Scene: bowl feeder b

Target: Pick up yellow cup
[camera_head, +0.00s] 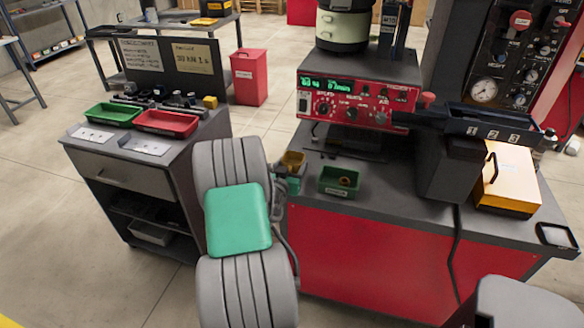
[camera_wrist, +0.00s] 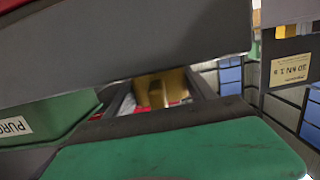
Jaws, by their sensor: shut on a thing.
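The yellow cup (camera_head: 293,159) shows in the head view just right of my arm, at the left end of the red-fronted bench. My gripper (camera_head: 288,172) is shut on it, though my arm hides most of the fingers. In the wrist view a yellow-brown shape, the cup (camera_wrist: 172,84), shows in the gap between dark parts of my gripper. I cannot tell whether the cup touches the bench top.
A green bin (camera_head: 336,187) with an orange ring-like part stands right of the cup. The red control box (camera_head: 358,101) stands behind. A green tray (camera_head: 112,114) and a red tray (camera_head: 166,123) sit on the left cabinet (camera_head: 205,133).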

